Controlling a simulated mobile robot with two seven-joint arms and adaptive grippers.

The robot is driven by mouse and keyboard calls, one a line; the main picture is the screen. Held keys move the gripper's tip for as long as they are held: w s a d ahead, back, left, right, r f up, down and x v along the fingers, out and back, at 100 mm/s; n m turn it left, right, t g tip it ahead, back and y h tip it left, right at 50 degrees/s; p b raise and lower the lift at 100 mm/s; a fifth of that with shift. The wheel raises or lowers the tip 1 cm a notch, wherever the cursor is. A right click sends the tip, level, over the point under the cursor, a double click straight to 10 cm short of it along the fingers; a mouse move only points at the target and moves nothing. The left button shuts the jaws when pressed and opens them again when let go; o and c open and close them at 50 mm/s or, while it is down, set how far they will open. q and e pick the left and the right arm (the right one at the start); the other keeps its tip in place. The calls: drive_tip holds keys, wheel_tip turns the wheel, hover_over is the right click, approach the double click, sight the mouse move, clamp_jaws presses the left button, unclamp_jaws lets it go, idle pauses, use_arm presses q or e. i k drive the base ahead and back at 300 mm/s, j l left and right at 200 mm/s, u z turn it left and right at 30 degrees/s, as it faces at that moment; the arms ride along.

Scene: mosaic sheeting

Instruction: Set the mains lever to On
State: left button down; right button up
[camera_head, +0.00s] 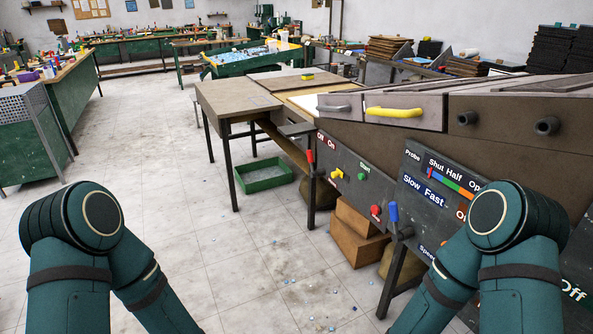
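A lever with a red handle (309,157) stands at the left end of the dark control panel (350,168), close to small Off and On labels. Its exact setting is too small to tell. A second lever with a blue handle (393,212) stands upright further right along the machine. No readable label says "mains", and a large Off label (573,290) at the lower right is partly cut off. My two teal arms show at the lower left and lower right. Neither gripper is in view. My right arm hides part of the right-hand panel (418,215).
A wooden table (235,96) adjoins the machine, with a green tray (264,176) on the floor beneath. Cardboard boxes (357,234) sit under the panel. A yellow handle (394,112) sticks out above. The tiled floor (190,215) is mostly free, with small scattered chips.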

sight(313, 173)
drive_tip(key=i+j+z, duration=0.1)
drive_tip(key=i, duration=0.4)
drive_tip(key=i+j+z, duration=0.35)
drive_tip(key=i+j, duration=2.3)
